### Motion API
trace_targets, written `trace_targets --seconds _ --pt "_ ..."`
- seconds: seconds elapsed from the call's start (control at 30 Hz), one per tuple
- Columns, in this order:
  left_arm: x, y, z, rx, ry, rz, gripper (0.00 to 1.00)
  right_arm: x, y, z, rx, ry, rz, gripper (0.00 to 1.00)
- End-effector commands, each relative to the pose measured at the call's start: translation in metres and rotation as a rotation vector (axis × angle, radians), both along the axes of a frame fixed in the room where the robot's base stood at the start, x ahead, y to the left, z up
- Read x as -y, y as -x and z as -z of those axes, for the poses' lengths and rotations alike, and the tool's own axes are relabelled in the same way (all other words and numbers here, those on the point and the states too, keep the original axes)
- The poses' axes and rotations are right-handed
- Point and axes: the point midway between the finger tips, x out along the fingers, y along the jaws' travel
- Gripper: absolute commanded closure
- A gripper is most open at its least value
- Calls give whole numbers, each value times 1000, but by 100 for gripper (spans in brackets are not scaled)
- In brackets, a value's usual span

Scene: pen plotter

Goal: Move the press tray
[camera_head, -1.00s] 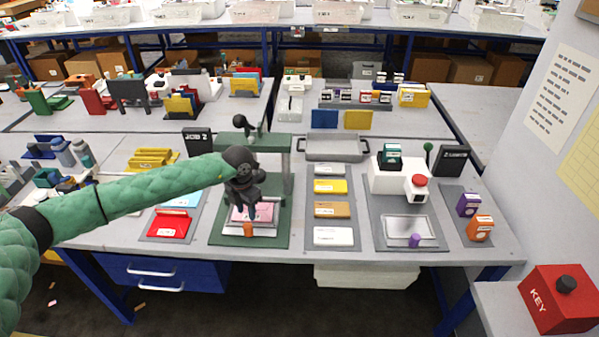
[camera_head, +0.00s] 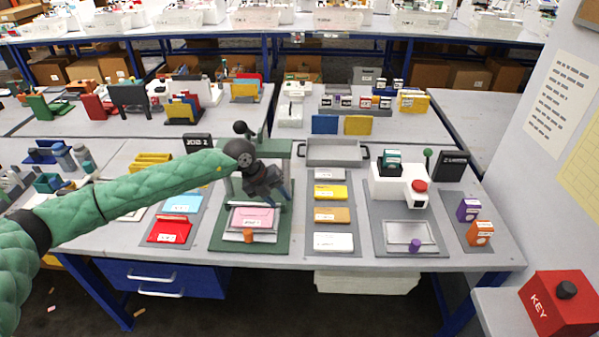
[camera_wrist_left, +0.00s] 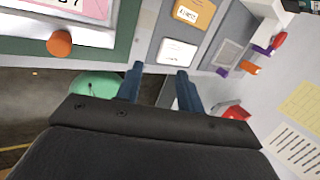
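The press tray (camera_head: 266,237) is a pale plate carrying a pink card (camera_head: 251,217), with an orange knob (camera_head: 248,236) at its front. It sits on the green base of the press (camera_head: 226,240). In the left wrist view the orange knob (camera_wrist_left: 60,43) and tray rim (camera_wrist_left: 98,10) show at upper left. My left gripper (camera_head: 281,197) is above the right side of the press, apart from the knob. Its two fingers (camera_wrist_left: 159,82) are spread, with nothing between them. The arm and gripper hide part of the press frame. My right gripper is not in view.
Right of the press is a grey mat with several labelled blocks (camera_head: 332,215), and a grey handled tray (camera_head: 335,150) behind it. Further right stands a white machine with a red button (camera_head: 421,186). Red and blue cards (camera_head: 170,232) lie left. The table's front edge is close.

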Motion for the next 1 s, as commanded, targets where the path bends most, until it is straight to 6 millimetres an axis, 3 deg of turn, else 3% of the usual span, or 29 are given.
trace_targets --seconds 0.6,1.0 --pt "54 1 -80 -94 327 -190 62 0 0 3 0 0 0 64" --pt "67 4 -101 -135 421 -236 62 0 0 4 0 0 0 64"
